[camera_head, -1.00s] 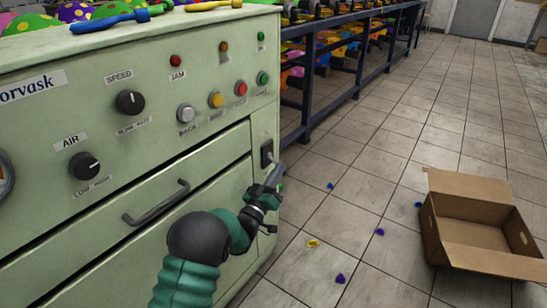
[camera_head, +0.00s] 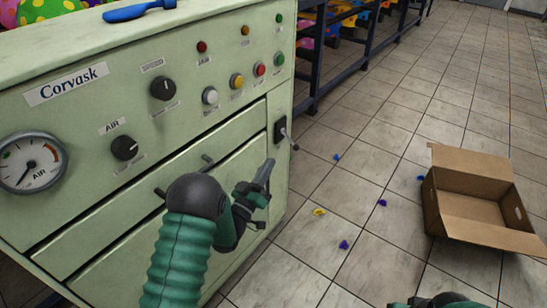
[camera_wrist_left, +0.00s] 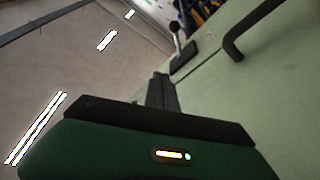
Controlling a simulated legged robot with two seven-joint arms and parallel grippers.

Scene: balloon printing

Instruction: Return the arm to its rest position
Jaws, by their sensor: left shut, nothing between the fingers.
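My left arm comes up from the bottom of the head view. My left gripper (camera_head: 267,170) is shut and empty, in front of the lower right part of the green machine cabinet (camera_head: 255,62). In the head view it appears just left of and below the black switch plate (camera_head: 280,131) with its metal lever (camera_head: 290,141). The left wrist view shows the closed fingers (camera_wrist_left: 162,90) pointing toward the cabinet side, with the lever (camera_wrist_left: 175,38) beyond them and apart from them. A green part of my right arm shows at the bottom right; its gripper is out of view.
The AIR gauge (camera_head: 32,162), knobs and coloured buttons are on the cabinet front. Drawer handles sit close behind my left arm; one handle (camera_wrist_left: 235,45) shows in the wrist view. An open cardboard box (camera_head: 475,205) stands on the tiled floor, with small coloured scraps nearby.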

